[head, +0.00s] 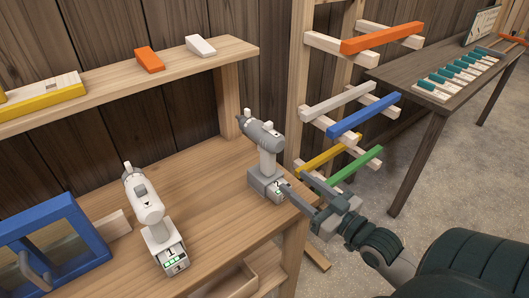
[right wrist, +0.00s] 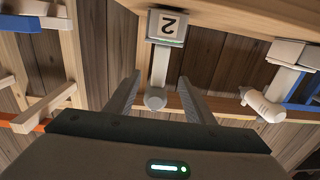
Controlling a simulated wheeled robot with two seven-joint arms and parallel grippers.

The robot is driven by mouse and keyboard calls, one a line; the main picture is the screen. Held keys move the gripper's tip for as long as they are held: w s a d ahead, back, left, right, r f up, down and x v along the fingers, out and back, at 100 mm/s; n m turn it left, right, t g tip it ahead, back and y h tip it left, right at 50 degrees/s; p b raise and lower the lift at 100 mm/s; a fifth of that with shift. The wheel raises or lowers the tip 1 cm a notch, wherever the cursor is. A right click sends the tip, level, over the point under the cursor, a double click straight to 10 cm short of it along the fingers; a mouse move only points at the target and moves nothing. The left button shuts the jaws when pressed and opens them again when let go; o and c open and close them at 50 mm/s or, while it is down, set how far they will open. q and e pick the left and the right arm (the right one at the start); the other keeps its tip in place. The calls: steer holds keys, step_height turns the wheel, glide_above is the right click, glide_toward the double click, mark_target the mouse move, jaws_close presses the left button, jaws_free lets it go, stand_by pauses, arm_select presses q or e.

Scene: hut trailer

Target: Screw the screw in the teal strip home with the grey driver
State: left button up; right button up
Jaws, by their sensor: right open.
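The grey driver (head: 264,150) stands upright on its base at the right end of the wooden bench, its nose pointing to the upper left. My right gripper (head: 303,196) is open beside the driver's lower right side. In the right wrist view the grey driver's handle (right wrist: 160,66) shows between the two spread fingers (right wrist: 160,80), its base marked "2". I see no grip on it, and contact cannot be told. Several teal strips (head: 462,70) lie in a row on the dark table at the right; a screw is too small to make out. My left gripper is not in view.
A white driver (head: 145,208) stands on the bench (head: 205,178), left of the grey one. A blue frame (head: 52,240) is at the bench's left end. A rack with coloured bars (head: 364,117) stands between bench and dark table (head: 410,108). A shelf (head: 120,75) overhangs the bench.

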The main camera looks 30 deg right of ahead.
mark_target(273, 165)
steer(key=w, duration=0.1)
steer(key=w+p, duration=0.1)
steer(key=w, duration=0.2)
steer(key=shift+w+a+r, duration=0.1)
steer(key=shift+a+r, duration=0.05)
steer(key=shift+a, duration=0.1)
steer(key=w+p, duration=0.1)
steer(key=w, duration=0.3)
steer(key=w+a+p, duration=0.1)
steer(key=w, duration=0.2)
steer(key=shift+p, duration=0.3)
steer(key=shift+w, duration=0.45)
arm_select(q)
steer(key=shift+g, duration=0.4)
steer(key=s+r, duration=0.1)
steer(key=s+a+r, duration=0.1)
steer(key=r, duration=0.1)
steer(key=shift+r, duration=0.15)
arm_select(e)
steer(key=shift+f, duration=0.2)
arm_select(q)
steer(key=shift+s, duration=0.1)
